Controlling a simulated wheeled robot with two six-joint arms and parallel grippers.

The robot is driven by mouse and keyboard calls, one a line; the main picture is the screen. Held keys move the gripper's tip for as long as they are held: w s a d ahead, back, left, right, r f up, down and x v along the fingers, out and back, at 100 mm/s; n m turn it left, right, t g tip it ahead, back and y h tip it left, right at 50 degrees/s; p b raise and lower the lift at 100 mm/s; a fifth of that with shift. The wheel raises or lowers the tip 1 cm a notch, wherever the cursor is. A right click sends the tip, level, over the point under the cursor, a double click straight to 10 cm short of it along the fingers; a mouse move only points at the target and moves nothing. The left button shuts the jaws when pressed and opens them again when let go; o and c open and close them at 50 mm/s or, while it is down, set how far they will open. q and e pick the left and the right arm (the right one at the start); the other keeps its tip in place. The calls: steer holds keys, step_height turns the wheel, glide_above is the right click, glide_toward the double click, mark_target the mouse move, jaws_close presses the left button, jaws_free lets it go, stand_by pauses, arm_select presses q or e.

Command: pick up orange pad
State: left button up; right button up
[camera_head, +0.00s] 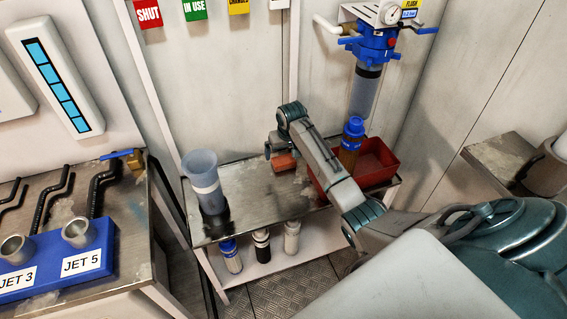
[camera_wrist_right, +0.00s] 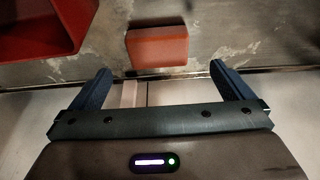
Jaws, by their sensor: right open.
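The orange pad (camera_head: 284,162) lies on the metal bench top near the wall, partly covered by my right arm in the head view. In the right wrist view the orange pad (camera_wrist_right: 157,46) is a small orange-red block, just ahead of the fingertips and between their lines. My right gripper (camera_wrist_right: 160,72) is open, with two dark blue fingers spread wider than the pad and nothing between them. In the head view my right gripper (camera_head: 274,151) is small and dark, right by the pad. My left gripper is not in view.
A red bin (camera_head: 378,163) stands right of the pad; its wall (camera_wrist_right: 40,35) shows at the upper left of the wrist view. A translucent cup (camera_head: 203,178) stands on the bench's left. A filter housing (camera_head: 364,90) hangs above the bin. Several bottles (camera_head: 261,245) stand on the lower shelf.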

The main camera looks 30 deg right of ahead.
mark_target(284, 160)
steer(key=x, duration=0.5)
steer(key=shift+d+f, duration=0.15)
steer(key=shift+f, duration=0.1)
steer(key=shift+w+f, duration=0.15)
steer(key=shift+f, duration=0.05)
steer(key=c, duration=1)
step_height(284, 160, up, 10)
steer(key=o, duration=0.4)
steer(key=c, duration=0.3)
